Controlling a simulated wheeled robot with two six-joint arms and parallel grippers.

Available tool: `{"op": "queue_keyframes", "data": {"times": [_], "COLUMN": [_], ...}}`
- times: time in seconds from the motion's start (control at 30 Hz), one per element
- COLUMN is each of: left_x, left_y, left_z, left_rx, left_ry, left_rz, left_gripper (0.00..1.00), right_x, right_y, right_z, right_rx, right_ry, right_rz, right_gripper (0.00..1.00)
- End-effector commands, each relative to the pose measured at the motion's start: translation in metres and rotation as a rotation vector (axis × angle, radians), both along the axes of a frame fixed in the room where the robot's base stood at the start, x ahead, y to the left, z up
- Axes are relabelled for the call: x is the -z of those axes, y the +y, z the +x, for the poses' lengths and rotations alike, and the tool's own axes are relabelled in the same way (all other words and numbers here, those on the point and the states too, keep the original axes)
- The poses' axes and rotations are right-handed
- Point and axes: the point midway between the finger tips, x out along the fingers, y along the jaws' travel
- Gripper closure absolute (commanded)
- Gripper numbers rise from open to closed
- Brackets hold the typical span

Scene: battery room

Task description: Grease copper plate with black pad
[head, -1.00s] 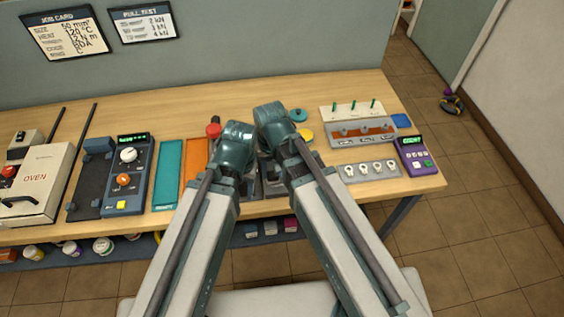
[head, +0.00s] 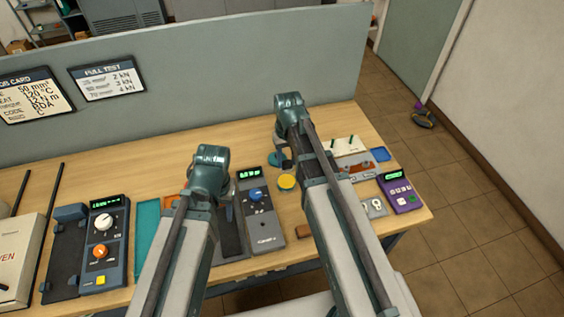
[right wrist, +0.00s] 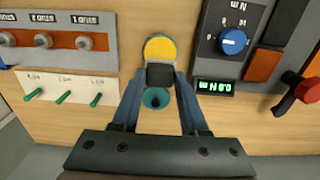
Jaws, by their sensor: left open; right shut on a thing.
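My right gripper (right wrist: 163,78) is shut on a small black block (right wrist: 160,75), which looks like the black pad. It is held between a yellow-topped round dish (right wrist: 159,48) and a teal disc (right wrist: 155,98) in the right wrist view; whether it touches either is unclear. In the head view the right gripper (head: 284,148) is at the teal disc (head: 276,159), beyond the yellow dish (head: 288,182). My left gripper (head: 222,198) is open over the dark tray; its fingertips are mostly hidden. A copper-brown block (right wrist: 262,65) lies beside the blue-knob device; I cannot tell whether it is the copper plate.
The blue-knob device (head: 260,212) stands between my arms. A red handle (right wrist: 305,92) is near the brown block. The bench's back strip is clear.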

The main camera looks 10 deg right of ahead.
Motion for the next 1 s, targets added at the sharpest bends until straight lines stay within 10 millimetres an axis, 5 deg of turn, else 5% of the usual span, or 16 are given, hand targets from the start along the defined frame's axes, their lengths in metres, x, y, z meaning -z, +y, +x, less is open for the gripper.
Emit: {"op": "queue_keyframes", "data": {"times": [0.73, 1.0], "left_x": [0.056, 0.061], "left_y": [0.000, 0.000], "left_z": [0.000, 0.000], "left_rx": [-0.001, -0.001], "left_ry": [0.000, 0.000], "left_rz": [0.000, 0.000], "left_gripper": [0.50, 0.50], "right_x": [0.056, 0.061], "right_y": [0.000, 0.000], "right_z": [0.000, 0.000], "right_rx": [0.000, 0.000], "right_ry": [0.000, 0.000], "right_rz": [0.000, 0.000], "right_gripper": [1.00, 1.00]}}
